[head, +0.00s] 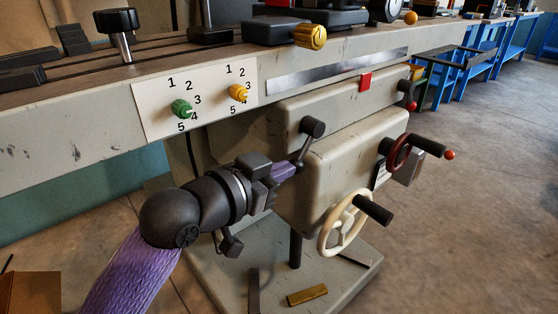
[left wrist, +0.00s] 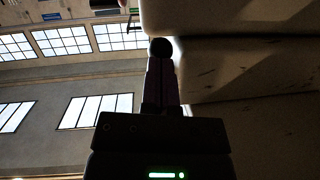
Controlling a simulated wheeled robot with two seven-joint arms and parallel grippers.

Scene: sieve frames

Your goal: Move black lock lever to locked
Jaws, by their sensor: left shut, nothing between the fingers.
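The black lock lever (head: 311,130) is on the front of the grey machine housing. Its thick round hub is at the top and a thin arm slants down and left from it. My left gripper (head: 294,168) is shut and empty, with its purple fingers at the lower end of the lever arm. I cannot tell whether they touch it. In the left wrist view the shut fingers (left wrist: 160,85) point at a dark round end (left wrist: 160,48), which seems to be part of the lever. My right gripper is not in view.
A cream handwheel (head: 328,232) with a black handle and a dark red handwheel (head: 400,152) stick out to the right. A green knob (head: 181,108) and a yellow knob (head: 238,92) sit on a numbered panel above. A brass block (head: 307,295) lies on the base.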

